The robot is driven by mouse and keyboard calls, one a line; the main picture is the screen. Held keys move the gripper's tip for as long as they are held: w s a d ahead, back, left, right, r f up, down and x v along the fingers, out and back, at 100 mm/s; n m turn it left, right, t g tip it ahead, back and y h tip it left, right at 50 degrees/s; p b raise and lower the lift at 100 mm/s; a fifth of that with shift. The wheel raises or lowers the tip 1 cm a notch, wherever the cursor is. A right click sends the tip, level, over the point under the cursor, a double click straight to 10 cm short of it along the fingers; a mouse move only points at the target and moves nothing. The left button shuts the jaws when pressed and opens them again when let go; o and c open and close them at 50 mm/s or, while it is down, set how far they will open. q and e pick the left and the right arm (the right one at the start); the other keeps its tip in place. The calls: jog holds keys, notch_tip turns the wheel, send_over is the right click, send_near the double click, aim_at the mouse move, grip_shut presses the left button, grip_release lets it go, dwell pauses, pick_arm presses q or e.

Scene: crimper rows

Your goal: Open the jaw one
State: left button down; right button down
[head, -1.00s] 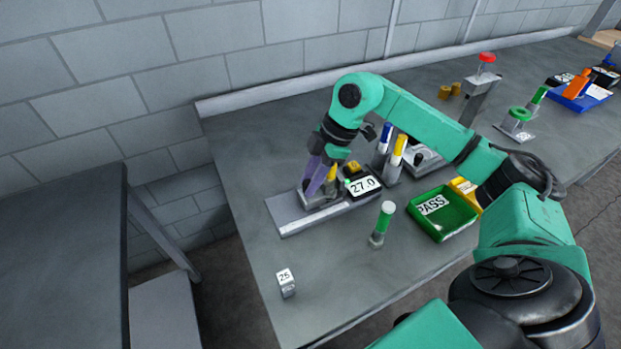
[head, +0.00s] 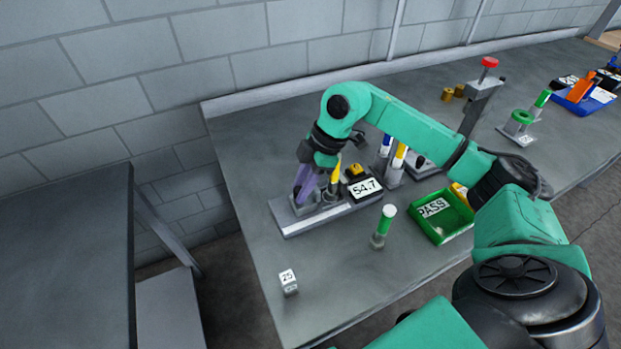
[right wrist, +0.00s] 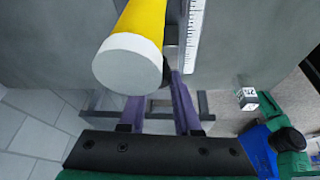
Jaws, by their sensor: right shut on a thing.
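A grey measuring gauge (head: 290,229) with a scale along its bed lies on the table; its display (head: 364,188) reads 54.7. A grey jaw block (head: 297,209) sits near its left end. A yellow handle (head: 335,176) with a white end stands just right of my right gripper (head: 305,198). My right gripper's purple fingers reach down and are shut at the grey block; the held part is mostly hidden. In the right wrist view the yellow handle (right wrist: 130,58) covers part of the space at the fingertips (right wrist: 165,82), and the scale (right wrist: 194,35) runs alongside. My left gripper is out of view.
A green-handled gauge (head: 381,228) and a small white block (head: 289,283) marked 25 stand in front. A green PASS bin (head: 446,241) is to the right. Blue- and yellow-topped handles (head: 398,157) stand behind it. The table's left front is mostly clear.

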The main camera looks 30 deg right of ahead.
jog(key=c, duration=0.6)
grip_release()
jog(key=shift+r, duration=0.1)
jog(key=b+v, duration=0.1)
jog(key=v, duration=1.3)
jog(key=shift+r, duration=0.3)
jog(key=shift+s, duration=0.1)
